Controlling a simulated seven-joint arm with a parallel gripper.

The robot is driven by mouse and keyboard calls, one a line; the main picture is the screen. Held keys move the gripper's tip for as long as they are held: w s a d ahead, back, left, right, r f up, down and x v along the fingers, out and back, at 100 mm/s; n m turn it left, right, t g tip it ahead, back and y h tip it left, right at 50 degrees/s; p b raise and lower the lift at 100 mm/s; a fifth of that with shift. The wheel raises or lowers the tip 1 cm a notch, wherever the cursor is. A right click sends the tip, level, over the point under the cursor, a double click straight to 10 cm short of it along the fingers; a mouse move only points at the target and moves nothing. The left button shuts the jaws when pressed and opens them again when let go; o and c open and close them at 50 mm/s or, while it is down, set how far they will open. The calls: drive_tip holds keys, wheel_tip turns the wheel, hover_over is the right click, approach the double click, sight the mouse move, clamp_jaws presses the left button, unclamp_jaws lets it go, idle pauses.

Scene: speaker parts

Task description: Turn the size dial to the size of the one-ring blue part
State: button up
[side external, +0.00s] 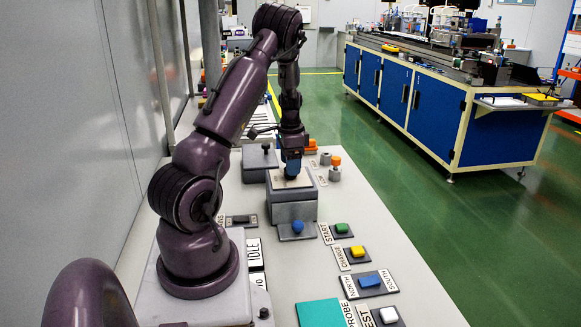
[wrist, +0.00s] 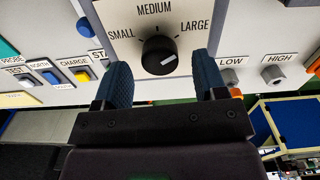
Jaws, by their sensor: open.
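The size dial (wrist: 159,55) is a round black knob with a white mark, on a plate (wrist: 110,15) lettered SMALL, MEDIUM and LARGE. The mark lies on the knob's right side, slanting up to the right, nearer LARGE than SMALL. My gripper (wrist: 163,72) is open, with a blue finger on either side of the dial in the wrist view; I cannot tell whether they touch it. In the side view my gripper (side external: 291,172) points down over the grey dial box (side external: 291,210) and hides the knob. I cannot make out a one-ring blue part.
A blue ball knob (side external: 298,227) is at the box's front. START (side external: 341,228), CHARGE (side external: 357,252) and NORTH/SOUTH (side external: 370,281) switches line the bench's right. LOW (wrist: 228,77) and HIGH (wrist: 273,75) knobs sit right of the dial. A teal pad (side external: 320,313) lies in front.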

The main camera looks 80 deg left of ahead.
drive_tip(key=shift+f, duration=0.8)
drive_tip(key=c, duration=0.9)
